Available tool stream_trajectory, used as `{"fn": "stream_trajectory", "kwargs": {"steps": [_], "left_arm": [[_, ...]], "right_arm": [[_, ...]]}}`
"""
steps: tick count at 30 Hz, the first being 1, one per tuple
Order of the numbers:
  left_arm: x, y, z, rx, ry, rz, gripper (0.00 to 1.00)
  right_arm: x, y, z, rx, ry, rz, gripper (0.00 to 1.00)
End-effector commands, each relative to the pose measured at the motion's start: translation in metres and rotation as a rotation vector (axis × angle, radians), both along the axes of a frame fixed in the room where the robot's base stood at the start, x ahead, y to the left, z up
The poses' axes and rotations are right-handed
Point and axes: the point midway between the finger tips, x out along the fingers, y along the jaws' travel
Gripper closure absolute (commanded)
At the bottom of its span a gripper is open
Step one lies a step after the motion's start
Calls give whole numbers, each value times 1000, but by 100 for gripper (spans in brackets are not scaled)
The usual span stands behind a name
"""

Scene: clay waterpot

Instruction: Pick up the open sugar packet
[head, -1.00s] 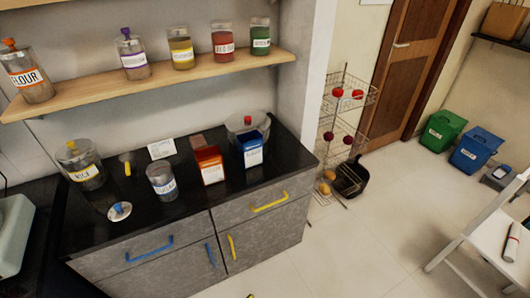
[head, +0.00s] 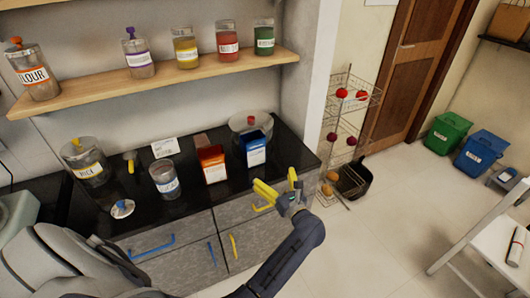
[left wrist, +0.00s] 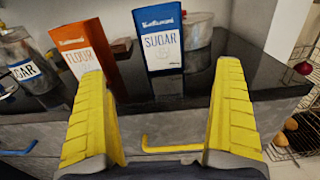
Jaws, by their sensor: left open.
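The sugar packet is a blue and white box labelled SUGAR. It stands upright on the black counter near its right end in the head view (head: 256,156), and in the left wrist view (left wrist: 162,44). Its top looks open in the head view. My left gripper (head: 279,187) has yellow fingers, spread apart and empty. It is in front of the counter's edge, to the right of and nearer than the packet. In the left wrist view the packet shows beyond the gap between the fingertips (left wrist: 160,85), apart from them. My right gripper is not in view.
An orange flour packet (head: 212,165) stands just left of the sugar packet. A clear pot (head: 242,124) is close behind it. A glass sugar jar (head: 164,180), a loose lid (head: 122,208) and a rice jar (head: 85,162) stand further left. A shelf of jars (head: 160,76) hangs above.

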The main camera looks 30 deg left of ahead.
Motion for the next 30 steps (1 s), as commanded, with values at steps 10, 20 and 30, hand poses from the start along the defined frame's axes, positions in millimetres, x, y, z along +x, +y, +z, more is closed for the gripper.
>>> {"fn": "stream_trajectory", "kwargs": {"steps": [10,20,30], "left_arm": [[24,37,4,-44,-32,16,0],[55,84,4,-43,-29,15,0],[68,102,3,-45,-29,13,0]], "right_arm": [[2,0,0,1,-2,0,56],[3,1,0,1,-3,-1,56],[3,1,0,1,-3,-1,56]]}}
